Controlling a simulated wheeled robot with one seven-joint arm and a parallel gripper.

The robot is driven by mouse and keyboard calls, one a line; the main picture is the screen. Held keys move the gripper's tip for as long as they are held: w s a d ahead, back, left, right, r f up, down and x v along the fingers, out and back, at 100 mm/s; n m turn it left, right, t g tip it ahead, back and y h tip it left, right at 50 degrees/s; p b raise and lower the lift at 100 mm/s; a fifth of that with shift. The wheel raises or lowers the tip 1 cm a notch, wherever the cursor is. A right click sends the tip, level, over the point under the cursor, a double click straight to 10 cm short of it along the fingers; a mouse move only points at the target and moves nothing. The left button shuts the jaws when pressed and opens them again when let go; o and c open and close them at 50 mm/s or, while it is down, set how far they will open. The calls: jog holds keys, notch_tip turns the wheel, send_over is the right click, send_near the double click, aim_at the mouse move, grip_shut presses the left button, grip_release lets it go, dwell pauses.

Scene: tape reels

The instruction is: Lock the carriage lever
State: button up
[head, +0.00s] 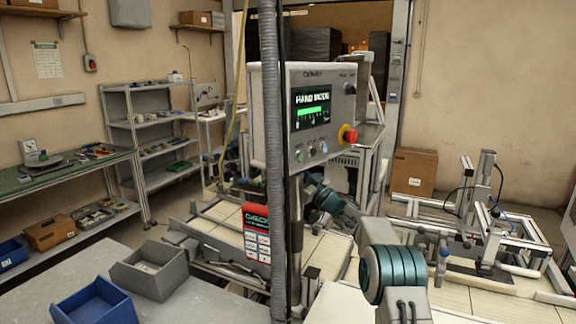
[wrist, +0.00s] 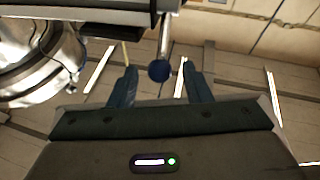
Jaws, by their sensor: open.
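In the wrist view, a lever (wrist: 165,40), a thin metal rod with a dark blue ball knob (wrist: 160,71) at its end, reaches down from a grey machine part. The knob lies in the gap between the two fingers of my gripper (wrist: 160,88). The gripper is open, and both fingers look apart from the knob. I cannot tell whether the knob is level with the fingertips or beyond them. In the head view my gripper is hidden behind the control panel and its post, and I cannot make out this lever there.
A control panel (head: 320,112) reading "HAND MODE" stands on a post in front of my arm. A bright cylindrical metal part (wrist: 45,60) is left of the fingers. Machine frames (head: 480,225) stand at right. Bins (head: 155,270) sit on the left bench.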

jog(key=shift+p+x, duration=0.4)
jog(key=shift+x, duration=0.85)
grip_shut()
jog(key=shift+a+r+p, duration=0.1)
jog(key=shift+r+p, duration=0.25)
jog(key=shift+p, duration=0.2)
jog(key=shift+w+a+r+g+h+p, duration=0.1)
jog(key=shift+a+r+g+h+p, duration=0.35)
jog(key=shift+p, duration=0.7)
jog(key=shift+w+a+f+n+g+h+p, duration=0.1)
jog(key=shift+n+g+h+p, duration=0.3)
jog(key=shift+p, duration=0.4)
jog(key=shift+a+f+h+p, duration=0.15)
jog(key=shift+h+p, duration=0.1)
jog(key=shift+p, duration=0.1)
